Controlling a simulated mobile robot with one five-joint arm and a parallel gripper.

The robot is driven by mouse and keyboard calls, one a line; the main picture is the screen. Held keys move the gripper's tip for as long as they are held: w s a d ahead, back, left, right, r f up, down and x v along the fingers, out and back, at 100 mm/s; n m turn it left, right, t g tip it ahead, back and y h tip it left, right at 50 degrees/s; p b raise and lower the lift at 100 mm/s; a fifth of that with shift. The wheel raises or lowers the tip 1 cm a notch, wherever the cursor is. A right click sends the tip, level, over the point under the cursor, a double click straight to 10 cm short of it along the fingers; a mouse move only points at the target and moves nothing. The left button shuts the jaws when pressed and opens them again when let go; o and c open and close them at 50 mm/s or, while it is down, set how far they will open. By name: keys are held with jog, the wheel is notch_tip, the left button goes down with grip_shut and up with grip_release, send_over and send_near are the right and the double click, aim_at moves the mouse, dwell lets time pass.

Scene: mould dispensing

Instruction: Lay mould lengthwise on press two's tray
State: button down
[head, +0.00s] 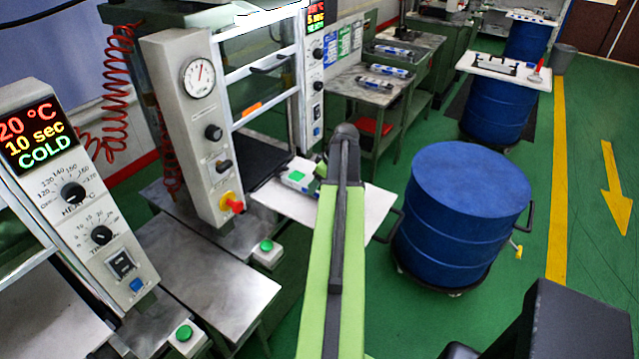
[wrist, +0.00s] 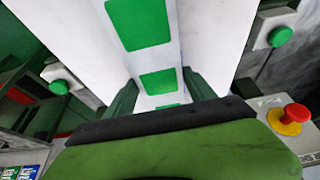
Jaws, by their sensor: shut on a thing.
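The mould is a pale grey bar with green patches; it shows in the wrist view (wrist: 160,60) and, partly hidden by my arm, in the head view (head: 297,177). My gripper (wrist: 160,92) is shut on it, one dark green finger along each long side. The gripper is mostly hidden behind my arm in the head view (head: 320,170). The mould is over the white tray (head: 355,208), which sticks out from the middle press (head: 190,110). White tray surface shows on both sides of the mould in the wrist view. I cannot tell whether the mould touches it.
A blue drum (head: 462,215) stands right of the tray. Another press (head: 75,190) with a "COLD" display is at the left. A green button box (head: 267,252) is in front of the tray. Tables with more moulds (head: 382,82) stand behind.

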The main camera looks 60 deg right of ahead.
jog(key=shift+f+b, duration=0.35)
jog(key=shift+c, duration=1.2)
grip_release()
jog(key=p+v, duration=1.6)
jog(key=v, duration=0.1)
jog(key=shift+s+r, duration=0.15)
